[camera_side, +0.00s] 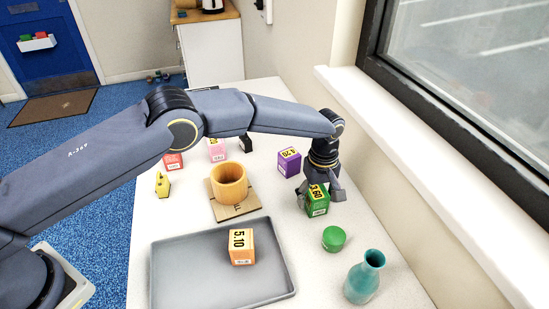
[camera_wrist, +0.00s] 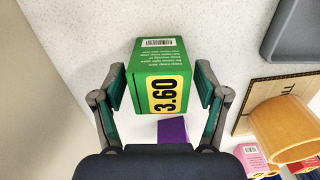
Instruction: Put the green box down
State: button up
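The green box (camera_side: 318,208) with a yellow "3.60" label is at the right side of the white table, under my gripper (camera_side: 320,196). It looks upright and seems to rest on the table, though its contact is hard to tell. In the wrist view the green box (camera_wrist: 160,78) sits between the two fingers of my gripper (camera_wrist: 160,90). The fingers are spread on either side of it, with a visible gap at the right finger and a thin one at the left. My gripper looks open around the box.
A green round lid-like piece (camera_side: 334,239) and a teal vase (camera_side: 364,278) stand in front of the box. A purple box (camera_side: 289,163) is behind it. A grey tray (camera_side: 190,285) holds an orange box (camera_side: 241,247). A yellow cup (camera_side: 229,184) stands on a cardboard piece.

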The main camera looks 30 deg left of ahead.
aim_at(316, 190)
notch_tip(316, 190, up, 13)
jog(key=s+a+r+m+t, duration=0.1)
jog(key=s+a+r+m, duration=0.15)
jog(key=a+r, duration=0.65)
jog(key=s+a+r+m+t, duration=0.1)
jog(key=s+a+r, duration=0.3)
jog(key=a+r, duration=0.4)
jog(key=s+a+m+t, duration=0.1)
jog(key=s+a, duration=0.3)
jog(key=s, duration=0.4)
jog(key=s+a+f+m+t, duration=0.1)
jog(key=s+a+m, duration=0.1)
jog(key=s+a, duration=0.3)
jog(key=s+a+f+m+t, duration=0.1)
jog(key=s+a, duration=0.3)
jog(key=s, duration=0.7)
jog(key=shift+a+f+m+t, duration=0.2)
jog(key=shift+a+m+t, duration=0.1)
jog(key=shift+m, duration=0.45)
